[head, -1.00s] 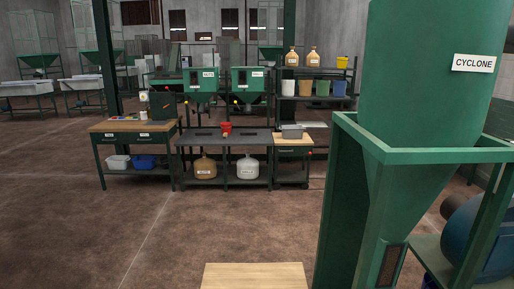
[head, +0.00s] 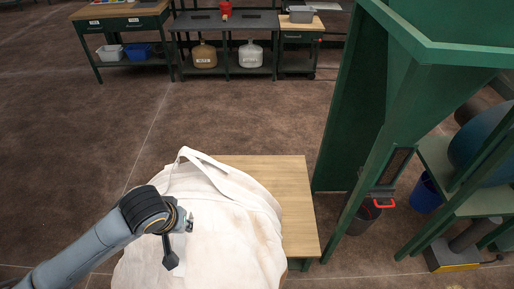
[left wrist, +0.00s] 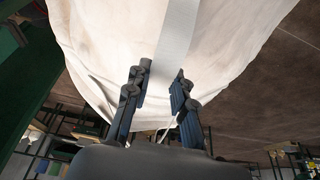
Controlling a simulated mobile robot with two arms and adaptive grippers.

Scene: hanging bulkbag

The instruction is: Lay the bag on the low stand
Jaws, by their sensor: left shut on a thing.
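A large off-white bulk bag (head: 235,225) with light brown smudges fills the lower middle of the head view. A pale strap loop (head: 190,160) stands up at its far edge. The bag covers the left part of the low stand (head: 285,195), which has a light wood top; I cannot tell if they touch. My left gripper (head: 178,240) is in front of the bag. In the left wrist view the bag (left wrist: 110,35) fills the top, and a strap (left wrist: 176,40) runs down between the fingers of my left gripper (left wrist: 158,88), which is shut on it. My right gripper is not seen.
The green cyclone frame (head: 400,130) stands close to the right of the stand, with a dark bucket (head: 366,215) with a red handle and a blue bucket (head: 427,195). A dark workbench (head: 225,22) is at the back. The floor between is clear.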

